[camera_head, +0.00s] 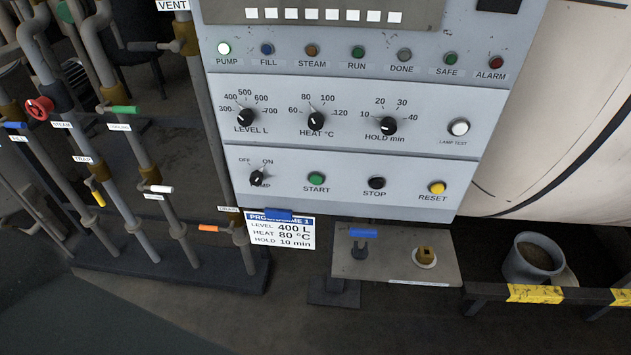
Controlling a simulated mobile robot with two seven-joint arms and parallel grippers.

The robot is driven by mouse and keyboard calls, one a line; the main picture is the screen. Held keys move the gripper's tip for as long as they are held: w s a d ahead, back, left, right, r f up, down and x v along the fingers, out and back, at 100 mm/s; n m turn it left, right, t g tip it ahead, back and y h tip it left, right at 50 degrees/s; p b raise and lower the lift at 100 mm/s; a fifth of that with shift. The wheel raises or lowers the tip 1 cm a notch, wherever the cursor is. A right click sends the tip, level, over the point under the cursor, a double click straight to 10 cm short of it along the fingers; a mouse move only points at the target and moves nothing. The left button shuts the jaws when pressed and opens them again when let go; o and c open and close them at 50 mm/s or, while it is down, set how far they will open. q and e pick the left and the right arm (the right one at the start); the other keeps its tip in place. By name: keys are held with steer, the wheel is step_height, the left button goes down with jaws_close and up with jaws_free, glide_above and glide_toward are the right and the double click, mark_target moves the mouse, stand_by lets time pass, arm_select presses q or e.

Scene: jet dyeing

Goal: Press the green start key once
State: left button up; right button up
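The green start key (316,179) is a round button labelled START on the lower section of the grey control panel (300,200). To its left is the pump switch (258,178), with OFF and ON marks. To its right are the black STOP key (376,183) and the yellow RESET key (437,187). Above them are the LEVEL, HEAT and HOLD knobs and a white lamp test button (458,127). The PUMP lamp (224,48) looks bright white; the RUN lamp (358,52) looks dark green. Neither gripper shows in the head view.
Pipes with coloured valve handles, including a red wheel (39,108), stand at the left. A programme card (280,230) hangs below the panel. A small shelf (395,262) juts out underneath. A grey bucket (533,258) stands behind a yellow-marked rail (535,294) at lower right.

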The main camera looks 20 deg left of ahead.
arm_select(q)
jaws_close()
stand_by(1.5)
